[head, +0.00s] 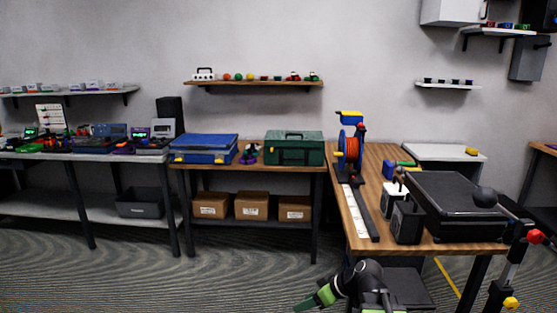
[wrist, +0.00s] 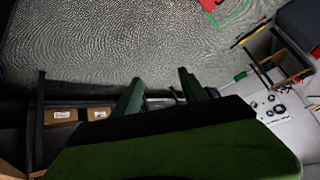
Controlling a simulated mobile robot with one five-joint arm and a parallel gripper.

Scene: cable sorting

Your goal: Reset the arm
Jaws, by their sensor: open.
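My gripper (head: 308,301) shows at the bottom centre of the head view as a green and black end, low in front of the wooden workbench (head: 397,153) and pointing left. In the wrist view my gripper (wrist: 162,90) has two dark green fingers spread apart, with patterned floor visible between and beyond them. Nothing is held between the fingers. Part of my arm is hidden below the lower edge of the head view.
A cable reel (head: 351,148), a black conveyor-like box (head: 455,200) and small black boxes stand on the workbench. A blue case (head: 203,148) and green toolbox (head: 294,149) sit on another table. Cardboard boxes (head: 251,206) fill its lower shelf. Floor at the lower left is open.

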